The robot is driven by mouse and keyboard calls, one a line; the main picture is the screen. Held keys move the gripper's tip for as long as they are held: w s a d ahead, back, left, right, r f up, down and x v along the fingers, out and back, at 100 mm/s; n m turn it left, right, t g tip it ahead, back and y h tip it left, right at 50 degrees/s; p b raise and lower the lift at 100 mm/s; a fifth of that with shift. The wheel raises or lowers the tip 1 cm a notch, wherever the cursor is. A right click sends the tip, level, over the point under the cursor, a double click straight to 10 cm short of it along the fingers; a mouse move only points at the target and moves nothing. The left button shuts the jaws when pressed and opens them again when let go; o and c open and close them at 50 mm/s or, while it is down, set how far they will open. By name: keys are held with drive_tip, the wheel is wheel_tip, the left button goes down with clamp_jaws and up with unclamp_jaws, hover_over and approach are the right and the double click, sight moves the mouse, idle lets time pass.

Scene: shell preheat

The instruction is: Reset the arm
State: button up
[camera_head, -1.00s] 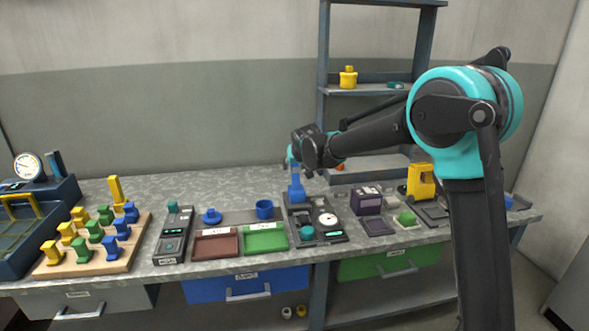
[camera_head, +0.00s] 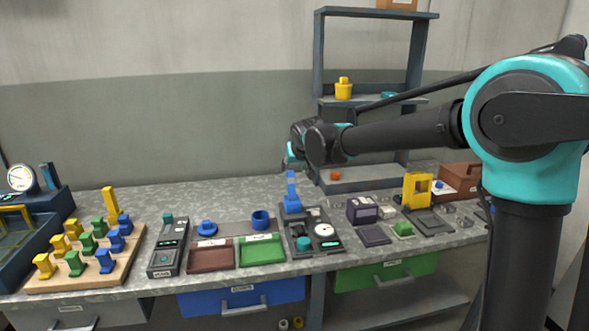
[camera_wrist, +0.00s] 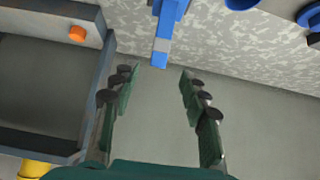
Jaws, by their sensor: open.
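My gripper (camera_wrist: 158,95) is open and empty in the wrist view, its two dark green fingers spread apart. A blue upright part (camera_wrist: 166,30) shows beyond the fingertips, with clear space around it. In the head view my arm reaches in from the right, and its wrist hangs above the back of the bench, just behind the blue upright part (camera_head: 291,192). The fingers are mostly hidden behind the wrist in the head view.
The bench (camera_head: 150,190) holds a wooden board (camera_head: 85,272) of coloured pegs, a red tray (camera_head: 210,257), a green tray (camera_head: 262,251) and a yellow fixture (camera_head: 417,190). A shelf unit (camera_head: 318,70) stands at the back, close to my arm.

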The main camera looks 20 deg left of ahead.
drive_tip(key=s+d+f+m+h, duration=0.1)
drive_tip(key=s+d+f, duration=0.15)
drive_tip(key=d, duration=0.85)
drive_tip(key=s+d+f+m+g+h, duration=0.15)
drive_tip(key=d+f, duration=0.25)
drive_tip(key=d, duration=0.7)
drive_tip(key=s+d+f+m+h, duration=0.1)
drive_tip(key=s+d+f, duration=0.15)
drive_tip(key=d, duration=0.85)
drive_tip(key=s+d+f+m+g, duration=0.1)
drive_tip(key=s+d+f, duration=0.5)
drive_tip(key=s+d, duration=0.2)
drive_tip(key=s+d+f+m+g+h, duration=0.1)
drive_tip(key=s+d+f+m, duration=0.1)
drive_tip(key=s+d+f, duration=0.4)
drive_tip(key=s+d, duration=0.3)
drive_tip(key=s, duration=0.3)
drive_tip(key=shift+d+f, duration=0.15)
drive_tip(key=shift+f, duration=0.25)
